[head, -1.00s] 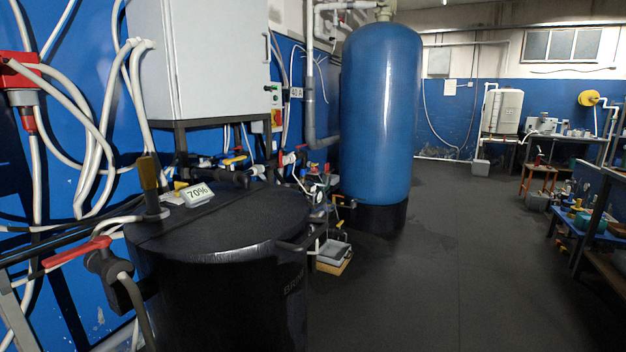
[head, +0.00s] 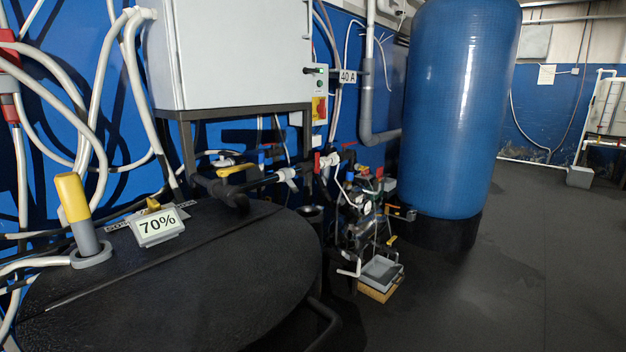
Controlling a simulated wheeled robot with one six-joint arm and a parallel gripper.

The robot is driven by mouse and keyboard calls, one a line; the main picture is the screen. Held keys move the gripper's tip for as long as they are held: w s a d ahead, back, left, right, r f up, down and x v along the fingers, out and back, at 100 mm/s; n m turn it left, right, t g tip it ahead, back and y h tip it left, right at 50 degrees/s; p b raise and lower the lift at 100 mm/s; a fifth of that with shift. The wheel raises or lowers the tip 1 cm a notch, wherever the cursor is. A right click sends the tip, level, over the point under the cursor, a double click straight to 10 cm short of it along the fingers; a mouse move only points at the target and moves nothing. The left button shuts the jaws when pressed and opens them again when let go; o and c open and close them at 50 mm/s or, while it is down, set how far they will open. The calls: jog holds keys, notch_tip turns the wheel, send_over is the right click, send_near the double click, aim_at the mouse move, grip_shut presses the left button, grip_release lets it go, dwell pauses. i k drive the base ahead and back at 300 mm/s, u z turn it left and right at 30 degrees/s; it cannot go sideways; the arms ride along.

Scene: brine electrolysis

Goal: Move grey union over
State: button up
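I cannot single out the grey union in the head view. A cluster of small pipe fittings (head: 362,205) stands on the floor side between the black tank and the blue vessel, too small to tell apart. A grey tray (head: 381,271) sits low in front of them on a yellowish block. A grey cylinder with a yellow top (head: 76,212) stands upright on the black tank's lid. My gripper is not in view.
The round black tank (head: 190,290) fills the lower left, with a "70%" sign (head: 157,226) on its lid. A grey cabinet (head: 235,55) on a dark stand is behind it. The tall blue vessel (head: 455,110) stands right of centre. The dark floor (head: 540,270) at right is clear.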

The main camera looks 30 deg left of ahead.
aim_at(292, 186)
jog(key=i, duration=3.1)
jog(key=u, duration=4.1)
jog(key=i, duration=0.5)
